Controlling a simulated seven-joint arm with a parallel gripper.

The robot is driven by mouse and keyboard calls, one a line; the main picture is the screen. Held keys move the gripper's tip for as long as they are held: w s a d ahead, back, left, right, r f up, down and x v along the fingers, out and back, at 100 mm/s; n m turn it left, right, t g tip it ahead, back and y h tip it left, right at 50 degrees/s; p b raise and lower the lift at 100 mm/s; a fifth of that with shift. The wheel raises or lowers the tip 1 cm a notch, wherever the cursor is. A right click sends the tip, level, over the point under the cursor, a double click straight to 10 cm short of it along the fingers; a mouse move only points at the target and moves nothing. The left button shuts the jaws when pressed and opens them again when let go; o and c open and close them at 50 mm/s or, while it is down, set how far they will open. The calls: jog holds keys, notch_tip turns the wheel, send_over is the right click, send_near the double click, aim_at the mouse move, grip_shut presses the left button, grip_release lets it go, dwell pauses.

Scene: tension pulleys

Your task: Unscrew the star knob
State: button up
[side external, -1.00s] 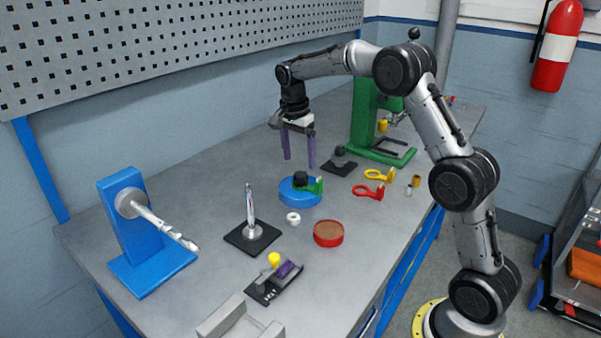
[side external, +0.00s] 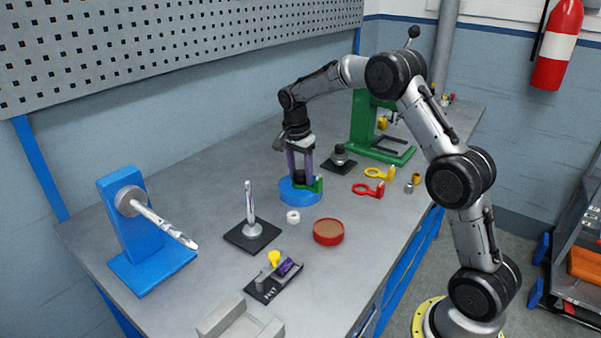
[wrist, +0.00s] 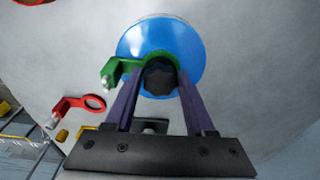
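The black star knob (wrist: 160,76) sits on top of a round blue base (side external: 297,197), with a green bracket (wrist: 121,69) around it. The blue base also shows in the wrist view (wrist: 160,35). My gripper (side external: 301,176) points straight down over the blue base. In the wrist view my gripper (wrist: 161,80) has its two purple fingers apart, one on either side of the knob. The fingers look open, and I cannot make out contact with the knob. The side view shows only a dark bit of the knob between the fingers.
A white ring (side external: 293,217) and a red round dish (side external: 328,232) lie close in front. Red (side external: 369,190) and yellow (side external: 381,173) ring brackets lie to the right. A black stand (side external: 340,160) and green press (side external: 362,125) are behind. A spike on a black plate (side external: 262,239) stands left.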

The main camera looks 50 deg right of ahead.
grip_shut()
jog(key=n, duration=0.3)
jog(key=n+t, duration=0.1)
jog(key=n, duration=0.4)
jog(key=shift+r, duration=0.1)
jog(key=n, duration=0.4)
jog(key=shift+n+y, duration=0.3)
jog(key=shift+y, duration=0.1)
jog(key=n, duration=0.4)
jog(key=shift+n+y, duration=0.3)
jog(key=o, duration=0.6)
grip_release()
jog(key=shift+c, duration=0.2)
